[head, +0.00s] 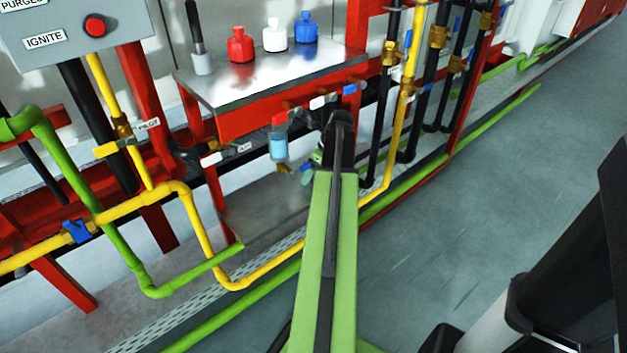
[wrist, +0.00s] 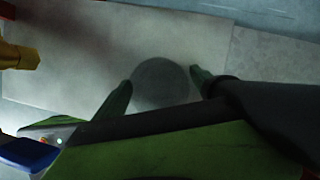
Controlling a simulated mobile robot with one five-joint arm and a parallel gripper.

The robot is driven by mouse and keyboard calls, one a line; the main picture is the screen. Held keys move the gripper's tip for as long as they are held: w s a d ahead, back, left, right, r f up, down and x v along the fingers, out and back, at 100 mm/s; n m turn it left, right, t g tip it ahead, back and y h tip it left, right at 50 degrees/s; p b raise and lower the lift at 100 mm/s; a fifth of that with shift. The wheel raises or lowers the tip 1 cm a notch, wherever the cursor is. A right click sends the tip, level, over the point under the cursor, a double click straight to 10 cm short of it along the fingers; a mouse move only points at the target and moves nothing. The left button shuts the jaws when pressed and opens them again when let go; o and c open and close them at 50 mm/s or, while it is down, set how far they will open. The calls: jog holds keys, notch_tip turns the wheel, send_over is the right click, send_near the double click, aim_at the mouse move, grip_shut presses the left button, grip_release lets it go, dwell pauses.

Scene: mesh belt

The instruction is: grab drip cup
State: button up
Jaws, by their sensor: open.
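My gripper (wrist: 162,78) is open in the wrist view, with its two green fingers apart. A round, dark grey shape (wrist: 160,92) shows between and beyond the fingertips. It may be the drip cup, but the dim picture does not settle this, and no contact is visible. In the head view a small, pale blue, see-through cup (head: 278,147) hangs below the pipe fittings under the red-framed bench, left of my arm's end. I cannot tell whether it is the same thing. My gripper is mostly hidden behind my green arm in the head view.
The metal bench (head: 250,88) carries red (head: 241,46), white (head: 275,37) and blue (head: 305,29) bottles. Yellow pipe (head: 185,205) and green pipe (head: 120,245) run at the left. Black hoses (head: 422,85) hang at the right.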

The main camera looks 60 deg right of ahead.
jog(key=shift+r, duration=0.1)
jog(key=shift+c, duration=0.2)
jog(key=c, duration=1.4)
jog(key=shift+r, duration=0.1)
